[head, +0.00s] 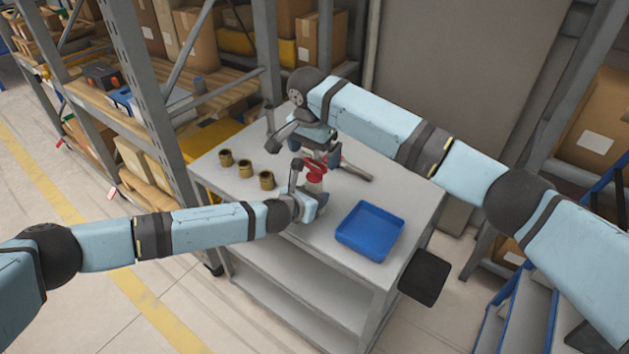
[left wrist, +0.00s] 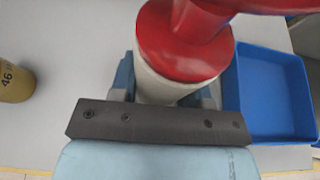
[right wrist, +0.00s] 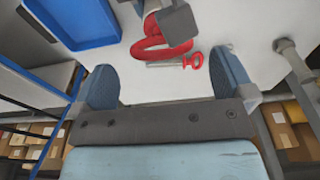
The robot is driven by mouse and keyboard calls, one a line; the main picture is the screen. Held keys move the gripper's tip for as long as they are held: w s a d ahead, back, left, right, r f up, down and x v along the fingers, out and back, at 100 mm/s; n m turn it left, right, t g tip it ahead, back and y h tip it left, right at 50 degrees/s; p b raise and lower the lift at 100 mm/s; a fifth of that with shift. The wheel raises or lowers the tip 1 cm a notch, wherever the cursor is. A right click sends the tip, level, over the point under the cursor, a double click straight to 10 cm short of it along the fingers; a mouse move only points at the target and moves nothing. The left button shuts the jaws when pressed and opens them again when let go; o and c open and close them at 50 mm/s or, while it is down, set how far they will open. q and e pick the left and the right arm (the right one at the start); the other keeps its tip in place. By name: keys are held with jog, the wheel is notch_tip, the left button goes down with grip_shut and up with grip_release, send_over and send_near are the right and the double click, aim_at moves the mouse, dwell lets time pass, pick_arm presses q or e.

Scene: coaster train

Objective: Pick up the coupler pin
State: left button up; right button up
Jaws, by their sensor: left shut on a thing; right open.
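The coupler pin (right wrist: 166,65) shows in the right wrist view as a thin grey shaft with a red ring at one end. My right gripper (right wrist: 168,75) is open and empty. The pin lies across the gap between its fingers, apart from both. In the head view the right gripper (head: 305,143) is above the table's far part and hides the pin. My left gripper (head: 308,190) is shut on a pale piece with a red top (head: 315,170). The left wrist view shows this red top (left wrist: 185,45) close up, with the pale body between the fingers.
The grey table (head: 330,280) holds a blue tray (head: 370,230) at the right and several brass cylinders (head: 267,180) at the left. A dark post (head: 270,118) stands at the back. A grey bar (head: 355,172) lies right of the red-topped piece. Shelving stands behind the table.

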aim_at(314, 162)
notch_tip(314, 162, down, 4)
jog(key=shift+w+f, duration=0.1)
jog(key=shift+w, duration=0.05)
jog(key=c, duration=1.4)
notch_tip(314, 162, up, 10)
jog(key=shift+r, duration=0.1)
pick_arm(q)
jog(key=o, duration=1)
jog(key=shift+o, duration=0.2)
jog(key=shift+a, duration=0.1)
